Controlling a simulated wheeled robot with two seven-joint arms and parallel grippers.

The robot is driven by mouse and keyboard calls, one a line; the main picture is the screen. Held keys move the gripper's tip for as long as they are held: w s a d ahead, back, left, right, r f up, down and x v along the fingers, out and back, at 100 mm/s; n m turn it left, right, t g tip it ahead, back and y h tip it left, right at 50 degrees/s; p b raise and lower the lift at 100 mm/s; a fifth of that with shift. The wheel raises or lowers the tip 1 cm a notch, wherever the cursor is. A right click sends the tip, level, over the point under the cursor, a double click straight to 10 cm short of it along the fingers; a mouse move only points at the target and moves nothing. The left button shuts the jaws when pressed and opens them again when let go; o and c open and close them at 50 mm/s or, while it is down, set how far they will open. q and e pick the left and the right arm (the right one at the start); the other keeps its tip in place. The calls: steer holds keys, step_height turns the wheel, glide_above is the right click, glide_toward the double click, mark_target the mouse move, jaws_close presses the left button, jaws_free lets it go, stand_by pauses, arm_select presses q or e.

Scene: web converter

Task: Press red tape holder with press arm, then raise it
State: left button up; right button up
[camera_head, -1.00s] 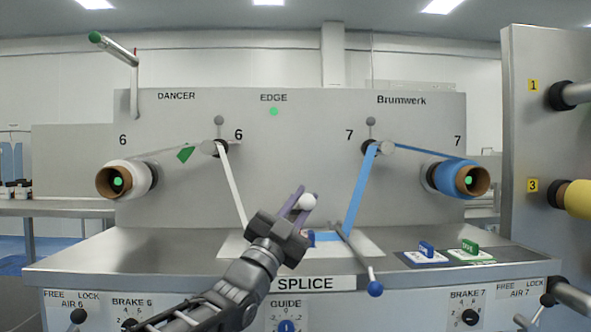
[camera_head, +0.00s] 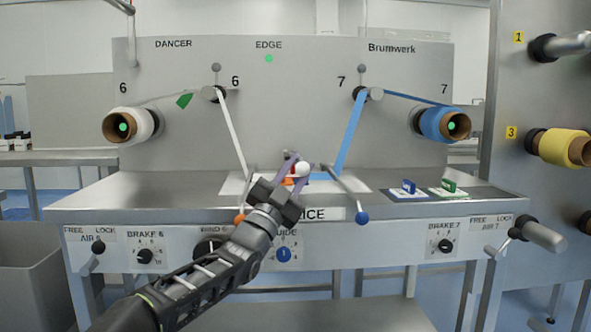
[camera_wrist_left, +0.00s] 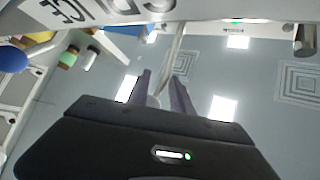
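My left gripper (camera_head: 293,170) reaches over the splice plate with its two purple fingers around a white ball knob (camera_head: 302,169). The wrist view shows the knob (camera_wrist_left: 153,101) at the end of a pale rod (camera_wrist_left: 176,48), between the fingers (camera_wrist_left: 163,92). I cannot tell whether both fingers press on it. The rod appears to be the press arm. A red-orange part (camera_head: 288,182), probably the red tape holder, shows just behind the fingers and is mostly hidden. An orange ball (camera_head: 239,218) sits left of my gripper at the plate's front. My right gripper is not in view.
A lever with a blue ball (camera_head: 362,217) stands right of the gripper. A blue block (camera_head: 408,186) and a green block (camera_head: 449,187) lie on the bench to the right. White web (camera_head: 232,130) and blue web (camera_head: 350,130) run down to the splice plate.

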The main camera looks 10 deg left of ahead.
arm_select(q)
steer(key=shift+s+d+r+h, duration=0.2)
steer(key=shift+d+r, duration=0.05)
steer(key=shift+d, duration=0.2)
steer(key=shift+s+d+r+h, duration=0.2)
steer(key=shift+d, duration=0.2)
steer(key=shift+w+a, duration=0.1)
steer(key=shift+a, duration=0.05)
steer(key=shift+w+a+f+y, duration=0.1)
steer(key=shift+a+f+y, duration=0.1)
steer(key=shift+a+y, duration=0.25)
steer(key=v, duration=0.7)
steer(key=shift+s+a+f, duration=0.15)
steer(key=shift+s, duration=0.2)
steer(key=s+a+f+b, duration=0.1)
steer(key=a+f+b, duration=0.3)
steer(key=f+b, duration=0.2)
steer(key=shift+s+a+f, duration=0.2)
steer(key=shift+s+f, duration=0.15)
steer(key=shift+f, duration=0.55)
